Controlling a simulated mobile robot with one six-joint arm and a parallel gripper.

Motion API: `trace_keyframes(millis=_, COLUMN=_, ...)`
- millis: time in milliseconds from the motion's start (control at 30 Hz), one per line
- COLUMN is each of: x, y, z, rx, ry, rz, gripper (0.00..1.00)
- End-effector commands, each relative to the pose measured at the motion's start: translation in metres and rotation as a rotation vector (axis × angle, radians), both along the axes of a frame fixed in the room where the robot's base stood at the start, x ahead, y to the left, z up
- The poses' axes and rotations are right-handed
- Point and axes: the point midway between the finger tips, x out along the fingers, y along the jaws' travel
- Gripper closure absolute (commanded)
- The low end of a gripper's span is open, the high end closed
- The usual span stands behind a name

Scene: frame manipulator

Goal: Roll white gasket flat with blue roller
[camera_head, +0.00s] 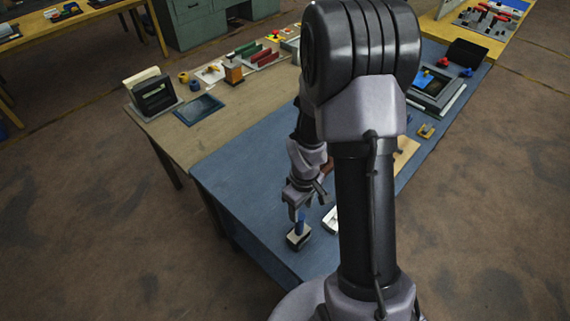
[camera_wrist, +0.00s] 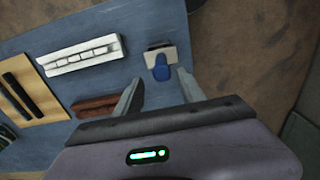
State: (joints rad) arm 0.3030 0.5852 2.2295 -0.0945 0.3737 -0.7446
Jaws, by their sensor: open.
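A blue handle, which I take for the blue roller (camera_head: 299,226), stands upright in a small holder (camera_head: 297,241) with a pale top and dark sides, near the table's front end. In the wrist view the roller (camera_wrist: 161,69) shows near the fingertips, with the holder (camera_wrist: 155,50) behind it. My gripper (camera_wrist: 158,77) is open, its fingers on either side of the handle's near end; I see no clear contact. A long white piece with pale segments in it (camera_wrist: 82,55) lies left of the roller, perhaps the gasket; it is mostly hidden by my arm in the head view.
A reddish-brown block (camera_wrist: 97,106) lies near the left finger. The blue mat (camera_head: 235,185) is clear left of the gripper. The table edge is close beyond the holder. Trays and parts fill the far table.

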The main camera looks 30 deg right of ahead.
Motion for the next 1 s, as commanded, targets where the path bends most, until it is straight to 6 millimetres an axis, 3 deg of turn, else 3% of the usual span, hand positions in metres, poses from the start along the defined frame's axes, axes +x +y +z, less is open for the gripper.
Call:
trace_keyframes(millis=267, x=-0.001, y=0.000, z=-0.026, rx=0.001, ry=0.005, rz=0.003, gripper=0.53)
trace_keyframes(millis=633, x=-0.001, y=0.000, z=-0.087, rx=0.002, ry=0.004, rz=0.001, gripper=0.53)
trace_keyframes(millis=1000, x=-0.001, y=0.000, z=-0.093, rx=0.001, ry=0.004, rz=0.001, gripper=0.53)
